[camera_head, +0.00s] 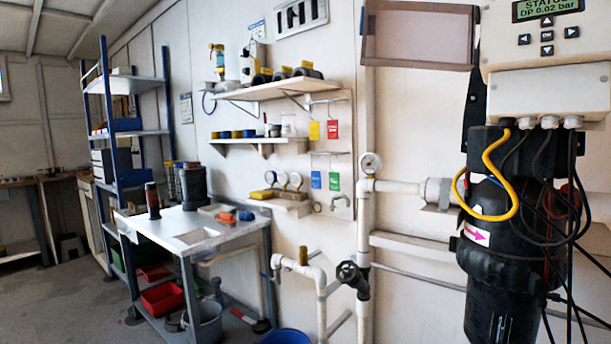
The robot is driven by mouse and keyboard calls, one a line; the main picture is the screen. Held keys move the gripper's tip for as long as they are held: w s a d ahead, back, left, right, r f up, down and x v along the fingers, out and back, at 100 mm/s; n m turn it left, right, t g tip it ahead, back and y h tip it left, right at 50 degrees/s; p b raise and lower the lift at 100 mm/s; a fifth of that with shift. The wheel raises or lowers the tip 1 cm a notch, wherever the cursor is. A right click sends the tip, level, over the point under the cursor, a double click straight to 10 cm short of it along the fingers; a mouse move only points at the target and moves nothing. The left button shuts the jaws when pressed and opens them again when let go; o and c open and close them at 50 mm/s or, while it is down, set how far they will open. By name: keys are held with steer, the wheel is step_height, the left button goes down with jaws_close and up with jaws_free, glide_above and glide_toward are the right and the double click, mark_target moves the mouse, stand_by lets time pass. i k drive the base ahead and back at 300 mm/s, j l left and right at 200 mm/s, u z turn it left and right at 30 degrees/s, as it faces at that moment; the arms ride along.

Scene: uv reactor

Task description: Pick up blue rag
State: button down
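I cannot make out a blue rag for certain. A small blue item (245,215) lies at the right end of the workbench (163,222), next to an orange item (226,217); it is too small to tell whether it is cloth. My gripper is not in view, so I cannot see its state.
A black reactor vessel (489,262) with cables and a control box (545,45) stands at the right. White pipes (363,250) with a black valve (352,275) run up the wall. Blue-post shelving (107,140) stands at left. A blue bucket (285,337) is at the bottom edge. Floor is open at lower left.

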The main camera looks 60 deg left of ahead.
mark_target(247, 216)
steer(key=u, duration=2)
steer(key=z, duration=1)
steer(key=i+j+u, duration=0.1)
steer(key=i+j, duration=0.6)
steer(key=j, duration=0.25)
steer(key=i+j+u, duration=0.1)
steer(key=i+j, duration=0.65)
steer(key=j, duration=0.2)
steer(key=i+j+u, duration=0.1)
steer(key=i+j, duration=0.65)
steer(key=j, duration=0.1)
